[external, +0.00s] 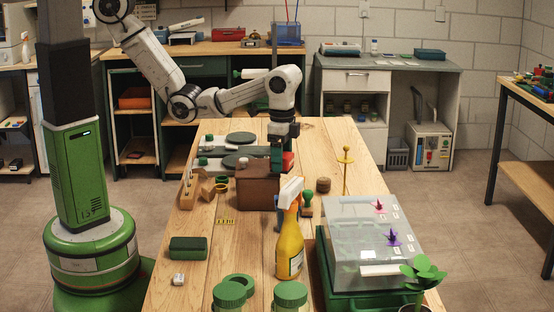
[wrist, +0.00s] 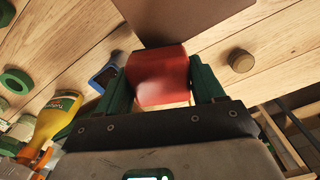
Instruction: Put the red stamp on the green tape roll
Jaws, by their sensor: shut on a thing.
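My gripper (external: 279,160) is shut on a red object, which I take to be the red stamp (external: 289,161). It is held over the back part of the table, beside and behind a brown box. In the wrist view the red stamp (wrist: 160,76) sits between the two green fingers of my gripper (wrist: 160,88); its far end is hidden. The green tape roll (external: 251,281) lies flat at the front of the table, behind green-lidded jars and far from my gripper. A green ring that looks like the roll (wrist: 5,79) shows at the wrist view's left edge.
The brown box (external: 258,190) stands close to my gripper. A yellow spray bottle (external: 289,245) stands upright between it and the roll. A green stamp (external: 308,204), a clear-lidded propagator (external: 370,240) and a dark green block (external: 188,248) are nearby. The left-middle tabletop is mostly clear.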

